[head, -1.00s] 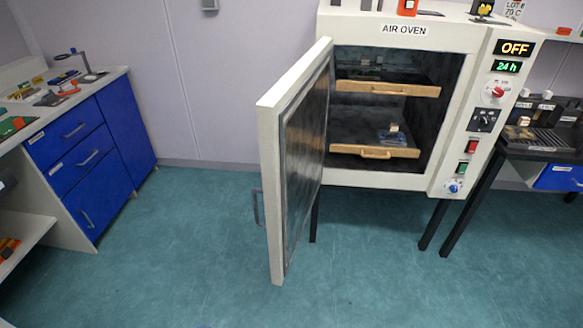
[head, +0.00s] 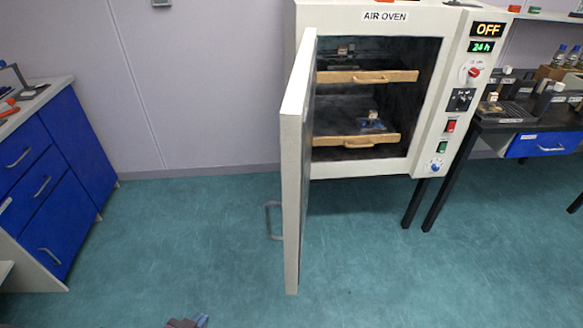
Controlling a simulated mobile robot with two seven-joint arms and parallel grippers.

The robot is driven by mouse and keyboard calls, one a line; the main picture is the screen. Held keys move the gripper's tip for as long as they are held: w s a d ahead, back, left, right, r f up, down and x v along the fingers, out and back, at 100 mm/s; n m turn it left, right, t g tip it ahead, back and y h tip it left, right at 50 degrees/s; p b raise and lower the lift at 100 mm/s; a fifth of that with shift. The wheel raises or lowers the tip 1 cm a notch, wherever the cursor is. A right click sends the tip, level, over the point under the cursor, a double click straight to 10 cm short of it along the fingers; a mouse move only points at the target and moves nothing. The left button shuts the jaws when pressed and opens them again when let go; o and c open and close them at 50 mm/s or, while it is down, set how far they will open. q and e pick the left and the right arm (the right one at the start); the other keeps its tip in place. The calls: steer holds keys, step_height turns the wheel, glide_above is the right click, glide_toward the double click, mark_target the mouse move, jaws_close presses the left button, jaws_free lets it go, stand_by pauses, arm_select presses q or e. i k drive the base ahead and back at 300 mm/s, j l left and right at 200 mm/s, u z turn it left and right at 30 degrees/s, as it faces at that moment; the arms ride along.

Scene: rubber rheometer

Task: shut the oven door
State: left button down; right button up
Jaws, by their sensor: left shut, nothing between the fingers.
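The air oven (head: 440,20) stands at the right with its front open. Its white door (head: 296,165) hangs wide open on the left side and sticks out toward me, seen nearly edge-on. The grey door handle (head: 269,221) is on the door's left-hand face, low down. My left gripper (head: 187,321) just shows at the bottom edge, left of and nearer than the door. It is shut and empty, apart from the door and handle. My right gripper is out of view.
Inside the oven are two wooden-fronted shelves (head: 360,141) with small items on them. Blue drawer cabinets (head: 45,180) stand at the left, and a black-legged table (head: 470,150) at the right. The green floor (head: 160,240) left of the door is clear.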

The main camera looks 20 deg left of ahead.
mark_target(296, 114)
steer(key=i+j+z, duration=0.1)
steer(key=j, duration=0.35)
steer(key=i+j+z, duration=0.1)
steer(key=j, duration=0.4)
steer(key=i+j+z, duration=0.1)
steer(key=j, duration=0.4)
